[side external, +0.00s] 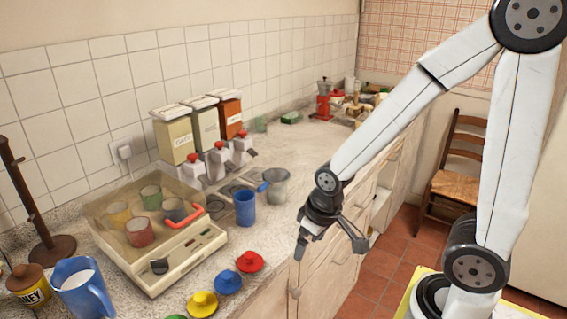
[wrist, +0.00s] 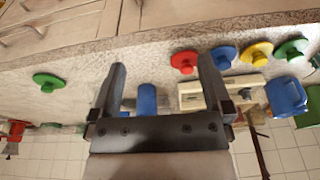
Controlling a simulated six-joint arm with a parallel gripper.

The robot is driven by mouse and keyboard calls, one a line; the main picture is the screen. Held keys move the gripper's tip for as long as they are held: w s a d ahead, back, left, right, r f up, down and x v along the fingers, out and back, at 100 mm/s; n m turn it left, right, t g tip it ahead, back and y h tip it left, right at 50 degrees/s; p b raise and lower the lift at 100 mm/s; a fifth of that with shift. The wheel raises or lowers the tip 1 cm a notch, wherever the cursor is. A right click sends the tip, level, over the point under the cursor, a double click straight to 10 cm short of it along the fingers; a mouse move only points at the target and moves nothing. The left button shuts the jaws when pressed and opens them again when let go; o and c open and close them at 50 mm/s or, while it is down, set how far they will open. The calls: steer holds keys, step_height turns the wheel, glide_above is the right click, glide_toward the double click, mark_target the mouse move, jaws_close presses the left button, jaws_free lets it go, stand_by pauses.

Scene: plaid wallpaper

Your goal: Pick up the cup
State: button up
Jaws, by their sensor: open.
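A blue cup (side external: 245,207) stands upright on the counter in the side view, in front of the grey metal pot. In the wrist view the blue cup (wrist: 147,100) shows between my fingers, its lower part hidden behind the gripper body. My gripper (side external: 330,249) is open and empty, out to the right of the cup, over the counter's front edge in the side view. Its two fingers (wrist: 161,64) are spread wide in the wrist view.
A grey metal pot (side external: 275,187) stands close behind the blue cup. Red (side external: 250,261), blue (side external: 229,282) and yellow (side external: 203,304) knobbed discs line the front edge. A blue pitcher (side external: 84,288) and honey jar (side external: 30,285) stand at left. Canisters (side external: 175,135) stand by the tiled wall.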

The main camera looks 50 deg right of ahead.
mark_target(248, 214)
steer(key=w+f+m+t+y, duration=0.1)
steer(key=w+m+y, duration=0.1)
steer(key=m, duration=0.5)
steer(key=w+f+m+t+y, duration=0.1)
steer(key=w+f+m+y, duration=0.1)
steer(key=w+m, duration=0.3)
steer(key=w+f+m+t+y, duration=0.1)
steer(key=w+f+m+y, duration=0.1)
steer(key=m, duration=0.7)
steer(key=shift+w+a+y, duration=0.3)
steer(key=shift+w+y, duration=0.6)
steer(key=shift+y, duration=0.1)
steer(key=w+d+m+t, duration=0.1)
steer(key=m, duration=0.1)
steer(key=w+d+m+t, duration=0.2)
steer(key=w+d+f+m+t+h, duration=0.1)
steer(key=w+d+m, duration=0.1)
steer(key=shift+d+f, duration=0.1)
steer(key=w+d+m+t+h, duration=0.1)
steer(key=d, duration=0.1)
steer(key=d+m+t+h, duration=0.1)
steer(key=d+m, duration=0.1)
steer(key=w+d+f+m+t, duration=0.1)
steer(key=d+m, duration=0.1)
steer(key=shift+w+h, duration=0.35)
steer(key=shift+h, duration=0.05)
steer(key=shift+x, duration=1.35)
steer(key=shift+w+a, duration=0.1)
steer(key=shift+w, duration=0.05)
